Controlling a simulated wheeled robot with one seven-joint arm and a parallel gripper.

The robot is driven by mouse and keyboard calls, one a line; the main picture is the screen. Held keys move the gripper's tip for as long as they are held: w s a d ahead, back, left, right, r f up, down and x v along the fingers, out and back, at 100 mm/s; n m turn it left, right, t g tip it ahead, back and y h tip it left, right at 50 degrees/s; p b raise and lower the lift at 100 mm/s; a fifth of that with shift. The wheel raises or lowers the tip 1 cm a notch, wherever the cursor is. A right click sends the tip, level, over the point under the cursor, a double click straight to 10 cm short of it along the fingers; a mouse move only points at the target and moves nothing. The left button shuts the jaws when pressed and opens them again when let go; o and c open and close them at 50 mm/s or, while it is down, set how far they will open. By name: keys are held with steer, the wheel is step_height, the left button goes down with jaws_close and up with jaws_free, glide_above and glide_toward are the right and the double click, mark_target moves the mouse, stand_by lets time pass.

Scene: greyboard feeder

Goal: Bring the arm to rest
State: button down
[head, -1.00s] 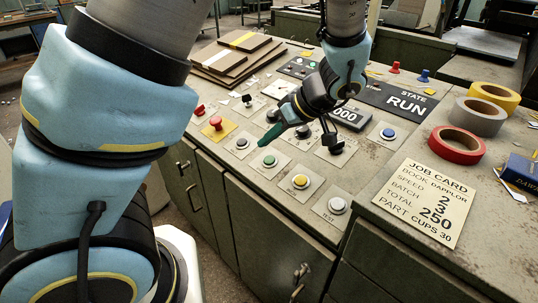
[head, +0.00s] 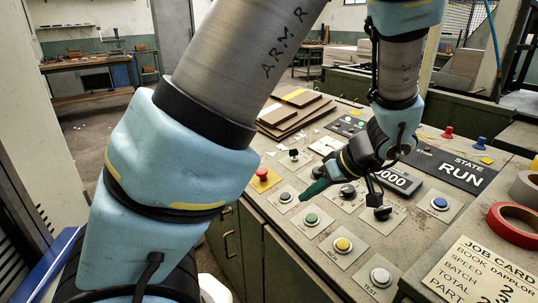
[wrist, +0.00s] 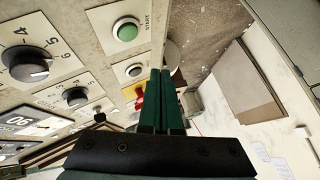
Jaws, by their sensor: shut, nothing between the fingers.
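My gripper (head: 314,189) hangs over the sloped control panel (head: 300,237), its green fingers pointing left in the head view. The fingers are together and empty. In the wrist view the two green fingers (wrist: 161,100) lie side by side. My upper arm fills the left of the head view.
The panel also has a red stop button (head: 263,174), a yellow button (head: 343,244) and a RUN display (head: 456,168). Brown boards (head: 296,110) lie behind it. A red tape roll (head: 515,222) and a job card (head: 484,274) sit at right. Open floor shows at left.

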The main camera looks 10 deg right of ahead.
steer(key=a+r+m+g+h, duration=0.1)
steer(key=a+m+h, duration=0.1)
steer(key=a, duration=0.9)
steer(key=w+a+r+m+g+h, duration=0.1)
steer(key=a+r+m+g+h, duration=0.1)
steer(key=a, duration=0.9)
steer(key=shift+a+m+h, duration=0.15)
steer(key=shift+m+h, duration=0.65)
steer(key=shift+h, duration=0.3)
